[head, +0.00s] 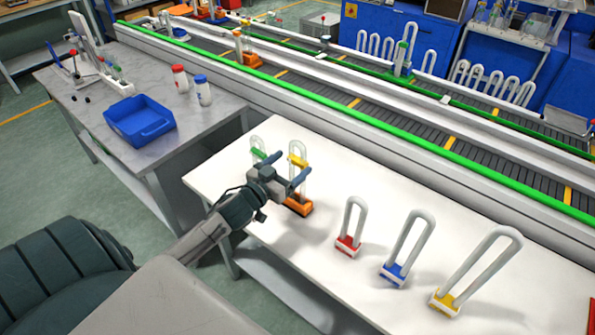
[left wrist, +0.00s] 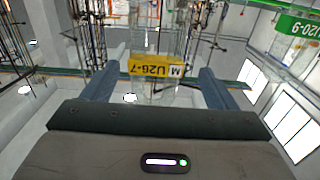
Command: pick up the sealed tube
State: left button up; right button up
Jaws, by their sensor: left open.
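A clear U-shaped tube with a yellow label (head: 298,160) stands upright above an orange stand (head: 298,206) on the white table. My left gripper (head: 287,167) is open beside this tube and partly covers it. In the left wrist view, the yellow label (left wrist: 156,68) shows between the two spread fingers of my left gripper (left wrist: 157,86), with no finger seen closed on it. A second clear tube with a green label (head: 258,153) stands to the left, partly hidden by the gripper. Its green label (left wrist: 297,27) shows at the upper right in the wrist view.
U-shaped pieces in a red base (head: 348,246), a blue base (head: 393,274) and a yellow base (head: 446,302) stand along the white table (head: 330,170). A conveyor with a green rail (head: 380,137) runs behind. A blue bin (head: 140,122) sits on the grey table.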

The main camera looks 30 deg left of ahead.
aim_at(295, 163)
pick_arm(q)
jog(key=shift+w+d+r+p, duration=0.15)
jog(key=shift+w+p, duration=0.25)
jog(key=shift+w, duration=0.2)
jog(key=shift+w+d+f, duration=0.1)
jog(key=shift+w+f, duration=0.05)
jog(key=shift+w, duration=0.4)
jog(key=shift+w+d+f, duration=0.1)
jog(key=shift+w, duration=0.4)
jog(key=shift+w+b, duration=0.4)
jog(key=shift+w, duration=0.4)
jog(key=c, duration=1.1)
jog(key=shift+r, duration=0.15)
